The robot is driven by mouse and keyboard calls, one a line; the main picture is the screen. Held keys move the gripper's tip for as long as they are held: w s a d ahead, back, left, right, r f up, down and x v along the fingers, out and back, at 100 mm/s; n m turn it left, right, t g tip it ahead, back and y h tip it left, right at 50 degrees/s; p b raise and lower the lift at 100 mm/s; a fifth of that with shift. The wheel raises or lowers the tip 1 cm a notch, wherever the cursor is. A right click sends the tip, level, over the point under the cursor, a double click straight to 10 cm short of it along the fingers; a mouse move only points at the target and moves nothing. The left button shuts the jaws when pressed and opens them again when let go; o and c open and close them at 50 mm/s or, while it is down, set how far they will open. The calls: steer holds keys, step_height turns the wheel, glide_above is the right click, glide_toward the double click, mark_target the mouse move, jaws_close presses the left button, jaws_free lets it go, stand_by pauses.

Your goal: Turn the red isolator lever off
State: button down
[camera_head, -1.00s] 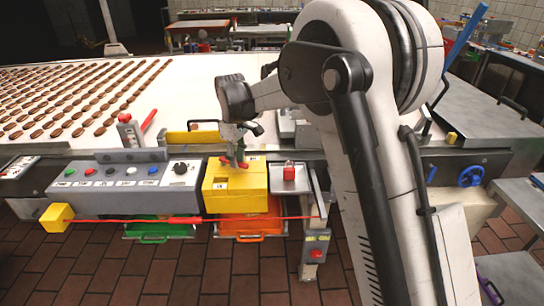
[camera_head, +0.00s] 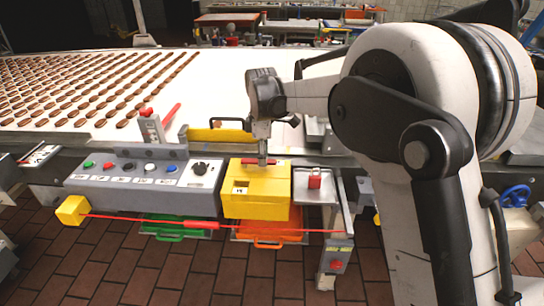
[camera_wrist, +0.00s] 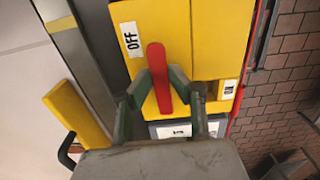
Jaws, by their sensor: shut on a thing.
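The red isolator lever (camera_wrist: 157,62) sits on the yellow box (camera_wrist: 205,40), with a white OFF label (camera_wrist: 131,39) beside its upper end, to the left in the wrist view. My gripper (camera_wrist: 161,75) is shut on the lever, with one finger on each side of it. In the head view my gripper (camera_head: 263,162) points down at the top of the yellow box (camera_head: 252,207). A little red of the lever (camera_head: 273,162) shows at the fingertips there. Its exact angle is hard to tell in that view.
A grey button panel (camera_head: 140,198) adjoins the box on the left. A small tray (camera_head: 328,196) with a red padlock (camera_head: 314,178) stands on the right. Another red lever (camera_head: 171,113) and a yellow bar (camera_head: 220,136) are behind. A red cord (camera_head: 130,218) runs in front.

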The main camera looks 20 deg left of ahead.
steer(key=c, duration=1.6)
jaws_free()
steer(key=shift+r, duration=0.1)
step_height(320, 180, up, 12)
steer(key=shift+f, duration=0.1)
